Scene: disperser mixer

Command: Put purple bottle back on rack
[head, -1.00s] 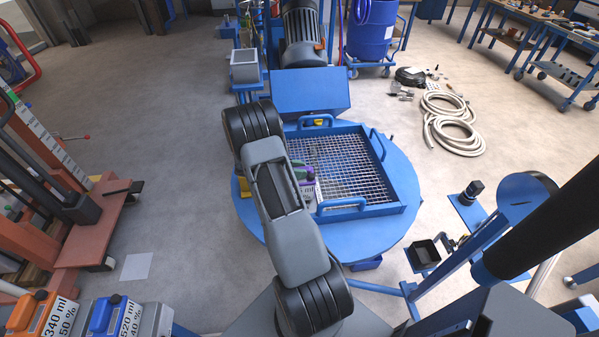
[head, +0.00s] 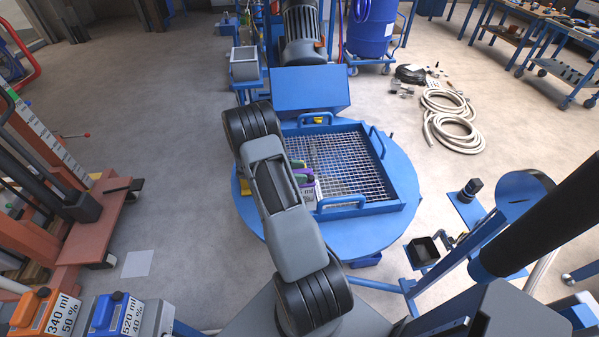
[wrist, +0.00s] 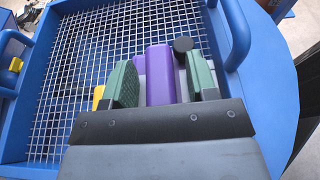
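The purple bottle (wrist: 163,75) with a black round cap (wrist: 183,44) is between the green finger pads of my gripper (wrist: 163,82) in the wrist view. The pads sit close on both sides, with a grey strip of the bottle by the left pad. My gripper appears shut on it. In the head view the purple bottle (head: 306,181) shows just right of my arm, with a pale label, over the near left part of the mesh rack (head: 350,165). My arm hides much of the gripper there. I cannot tell whether the bottle touches the mesh.
The rack has a raised blue rim with handles (head: 341,203) and sits on a round blue table (head: 404,222). A blue hood (head: 310,90) stands behind it. Orange (head: 38,312) and blue (head: 115,316) containers stand at the lower left. Most of the mesh is bare.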

